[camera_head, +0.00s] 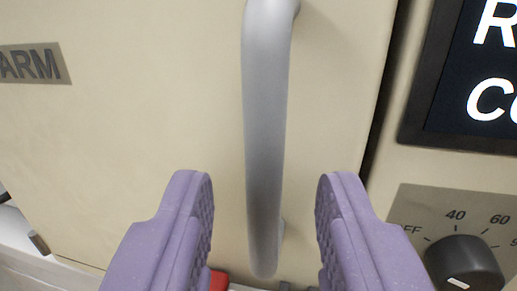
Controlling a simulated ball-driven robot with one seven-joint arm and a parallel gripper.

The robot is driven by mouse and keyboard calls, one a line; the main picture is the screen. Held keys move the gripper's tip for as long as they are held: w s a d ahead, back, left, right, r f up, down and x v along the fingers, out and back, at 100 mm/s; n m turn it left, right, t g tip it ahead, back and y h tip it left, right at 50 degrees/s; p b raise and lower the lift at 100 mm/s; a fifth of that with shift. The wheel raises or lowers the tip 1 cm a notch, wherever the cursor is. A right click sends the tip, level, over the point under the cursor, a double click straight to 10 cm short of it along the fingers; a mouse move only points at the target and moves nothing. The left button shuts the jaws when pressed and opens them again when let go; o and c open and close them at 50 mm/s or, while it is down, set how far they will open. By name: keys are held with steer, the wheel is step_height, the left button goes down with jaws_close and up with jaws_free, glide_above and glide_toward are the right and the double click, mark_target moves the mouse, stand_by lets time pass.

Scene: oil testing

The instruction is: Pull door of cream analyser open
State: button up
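The cream analyser's door (130,120) fills the left and middle of the view and appears closed against the body, with a dark seam on its right side. A grey vertical bar handle (266,130) is fixed near the door's right edge. My gripper (264,200) has two purple ridged fingers, spread apart on either side of the handle's lower part in the picture. There is a visible gap between each finger and the handle. How far the fingertips are from the door surface is hard to tell.
Right of the seam are a dark screen (470,80) with white letters and a black dial (464,264) on a grey scale plate. A label ending in "ARM" (35,64) is on the door. A small red thing (218,281) shows below, partly hidden.

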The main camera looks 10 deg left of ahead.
steer(key=shift+w+a, duration=0.15)
steer(key=shift+w, duration=0.7)
jaws_close()
